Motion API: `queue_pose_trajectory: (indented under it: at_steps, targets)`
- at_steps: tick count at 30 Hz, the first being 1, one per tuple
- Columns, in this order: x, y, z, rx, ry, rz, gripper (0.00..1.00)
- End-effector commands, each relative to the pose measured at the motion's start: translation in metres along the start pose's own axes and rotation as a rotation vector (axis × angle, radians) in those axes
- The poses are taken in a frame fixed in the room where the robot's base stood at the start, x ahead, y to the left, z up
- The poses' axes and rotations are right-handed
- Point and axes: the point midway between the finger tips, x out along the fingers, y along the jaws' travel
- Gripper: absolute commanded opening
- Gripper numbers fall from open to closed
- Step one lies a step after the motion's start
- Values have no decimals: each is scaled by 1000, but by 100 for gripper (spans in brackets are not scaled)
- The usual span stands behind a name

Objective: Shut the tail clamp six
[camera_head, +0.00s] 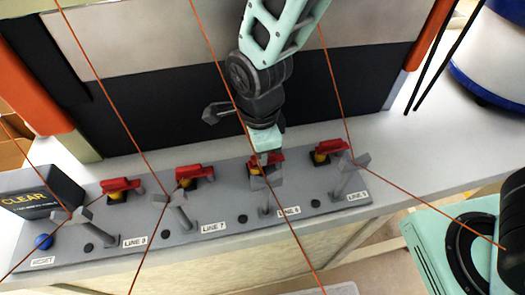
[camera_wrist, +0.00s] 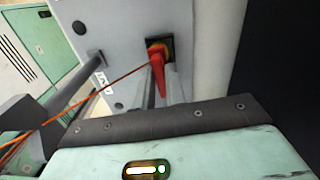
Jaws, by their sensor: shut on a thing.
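The grey panel (camera_head: 225,215) carries a row of red clamps on yellow and black mounts, each beside a grey lever. The clamp behind the LINE 6 label (camera_head: 289,211) has a red handle (camera_head: 253,168), partly hidden by my gripper (camera_head: 266,168). My gripper comes down from above and is shut on this handle. In the wrist view the red handle (camera_wrist: 158,70) runs between the two grey fingers of my gripper (camera_wrist: 163,92), with its yellow and black mount beyond. The exact contact is hard to see.
Red clamps at LINE 7 (camera_head: 193,174) and LINE 5 (camera_head: 326,149) stand on either side, with another at far left. Grey levers (camera_head: 349,179) rise in front. A black CLEAR box (camera_head: 42,195) and blue knob (camera_head: 43,241) sit at left. Thin orange lines cross the view.

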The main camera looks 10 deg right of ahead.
Motion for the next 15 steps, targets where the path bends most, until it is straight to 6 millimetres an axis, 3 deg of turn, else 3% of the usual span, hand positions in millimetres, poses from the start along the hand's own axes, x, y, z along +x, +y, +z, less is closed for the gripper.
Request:
queue_pose_trajectory:
  at_steps: [15]
  targets:
    - [-1,-5,-1,93,-1,-2,0]
